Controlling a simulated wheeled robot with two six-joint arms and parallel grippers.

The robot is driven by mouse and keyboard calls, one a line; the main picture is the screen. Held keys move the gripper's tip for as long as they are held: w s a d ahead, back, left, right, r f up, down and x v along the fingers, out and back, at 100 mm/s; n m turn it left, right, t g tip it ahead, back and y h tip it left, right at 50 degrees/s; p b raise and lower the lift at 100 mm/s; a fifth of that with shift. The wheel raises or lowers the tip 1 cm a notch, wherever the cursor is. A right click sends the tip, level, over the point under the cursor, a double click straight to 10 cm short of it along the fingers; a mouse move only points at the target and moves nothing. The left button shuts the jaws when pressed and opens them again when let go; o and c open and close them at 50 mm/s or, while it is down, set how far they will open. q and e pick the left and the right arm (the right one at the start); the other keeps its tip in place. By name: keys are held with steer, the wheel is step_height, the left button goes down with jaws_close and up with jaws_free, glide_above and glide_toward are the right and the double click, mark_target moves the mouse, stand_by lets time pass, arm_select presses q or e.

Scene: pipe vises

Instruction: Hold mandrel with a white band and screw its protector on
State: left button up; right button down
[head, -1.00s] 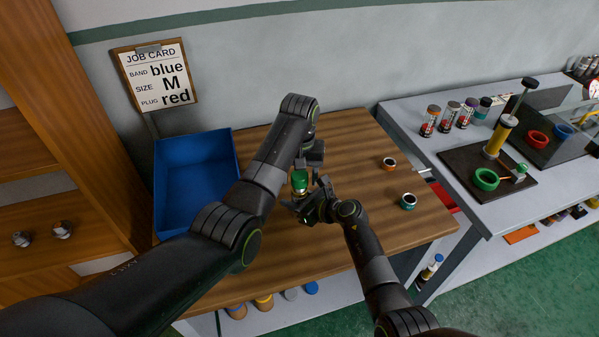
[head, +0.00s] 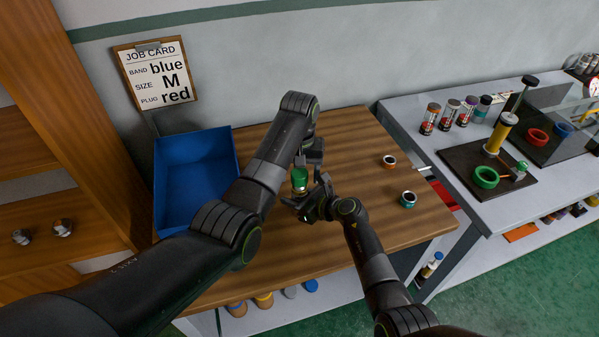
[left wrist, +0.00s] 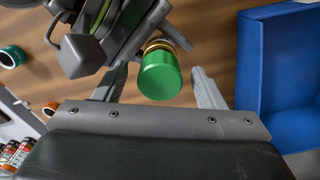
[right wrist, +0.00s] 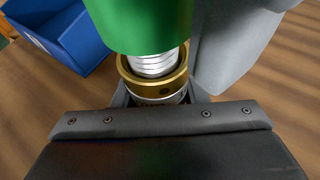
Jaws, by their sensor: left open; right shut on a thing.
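A green protector (head: 299,175) sits upright on top of the mandrel, above the wooden table. In the right wrist view, silver thread (right wrist: 153,64) shows between the green protector (right wrist: 140,22) and a brass collar (right wrist: 152,82). My right gripper (head: 308,203) is shut on the mandrel's body below the collar. The pale body there (right wrist: 160,99) is mostly hidden, so I cannot tell its band colour. My left gripper is open from above, its fingers on either side of the protector, as the left wrist view shows (left wrist: 160,88); a gap shows at its right finger.
An orange-and-black ring-like piece (head: 389,162) and a teal one (head: 408,200) stand on the table's right part. A blue bin (head: 195,150) is at the left. A side bench (head: 430,160) holds several banded cylinders.

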arm_select(q)
steer(key=shift+r, duration=0.1)
step_height(320, 180, up, 7)
steer(key=shift+r, duration=0.15)
stand_by(0.3)
arm_select(e)
steer(key=c, duration=0.8)
jaws_free()
steer(key=shift+s+d+r, duration=0.1)
steer(key=shift+s+d, duration=0.1)
steer(key=shift+d, duration=0.1)
arm_select(q)
steer(key=shift+f+b, duration=0.45)
steer(key=shift+f, duration=0.05)
arm_select(e)
steer(key=v, duration=1.6)
steer(key=shift+s+d, duration=0.2)
steer(key=shift+d, duration=0.1)
